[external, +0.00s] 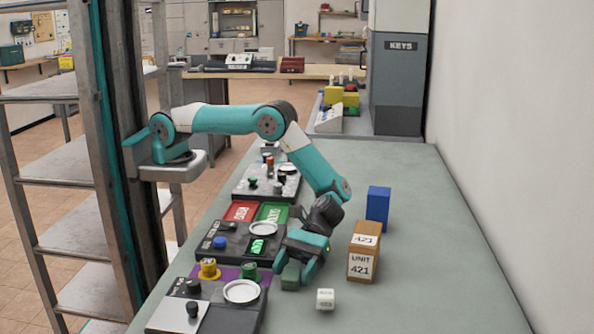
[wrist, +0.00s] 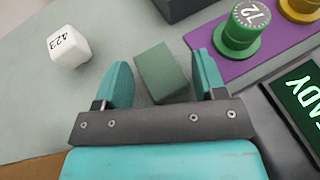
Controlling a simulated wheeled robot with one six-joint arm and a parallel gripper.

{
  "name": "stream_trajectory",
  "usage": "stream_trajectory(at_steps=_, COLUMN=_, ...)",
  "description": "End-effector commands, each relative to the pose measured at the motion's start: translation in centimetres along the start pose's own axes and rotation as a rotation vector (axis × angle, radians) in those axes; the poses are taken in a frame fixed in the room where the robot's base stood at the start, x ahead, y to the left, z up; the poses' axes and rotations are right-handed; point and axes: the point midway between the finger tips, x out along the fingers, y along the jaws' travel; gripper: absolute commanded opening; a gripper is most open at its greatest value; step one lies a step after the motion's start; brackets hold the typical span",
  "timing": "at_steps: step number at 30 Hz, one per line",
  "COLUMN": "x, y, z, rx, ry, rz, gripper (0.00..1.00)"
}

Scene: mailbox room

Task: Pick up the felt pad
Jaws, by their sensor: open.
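The felt pad looks to be the dark green block (wrist: 162,72) on the grey-green bench, seen between my fingers in the wrist view. It also shows in the external view as a green block (external: 291,273), partly covered by my gripper. My gripper (external: 298,270) points down over it near the front of the bench. In the wrist view my gripper (wrist: 161,66) is open, one teal finger on each side of the block. A gap shows on both sides; the block sits slightly turned between the fingers. I cannot tell the exact height of the fingertips.
A white cube marked 423 (external: 325,299) lies close by. A brown box labelled UNIT 421 (external: 363,252) and a blue block (external: 378,208) stand to the right. Control panels with knobs (external: 230,240) line the left edge. A wall bounds the right; bench space before it is clear.

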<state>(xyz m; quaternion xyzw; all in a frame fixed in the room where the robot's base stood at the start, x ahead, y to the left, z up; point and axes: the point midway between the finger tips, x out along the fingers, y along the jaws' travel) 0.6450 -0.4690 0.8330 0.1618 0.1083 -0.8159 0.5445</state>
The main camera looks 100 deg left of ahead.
Motion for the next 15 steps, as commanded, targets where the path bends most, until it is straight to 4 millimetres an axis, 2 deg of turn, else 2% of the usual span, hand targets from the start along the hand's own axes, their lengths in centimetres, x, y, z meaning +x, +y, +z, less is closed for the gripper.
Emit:
stream_trajectory(at_steps=4, x=1.27, y=0.01, z=0.04, rx=0.001, ry=0.0, rz=0.001, gripper=0.64)
stream_trajectory(at_steps=11, x=1.37, y=0.02, z=-0.01, rx=0.0, ry=0.001, rz=0.001, gripper=0.64)
stream_trajectory(at_steps=12, x=1.36, y=0.02, z=-0.01, rx=0.0, ry=0.001, rz=0.001, gripper=0.55)
stream_trajectory(at_steps=15, x=1.35, y=0.02, z=-0.02, rx=0.0, ry=0.001, rz=0.001, gripper=0.36)
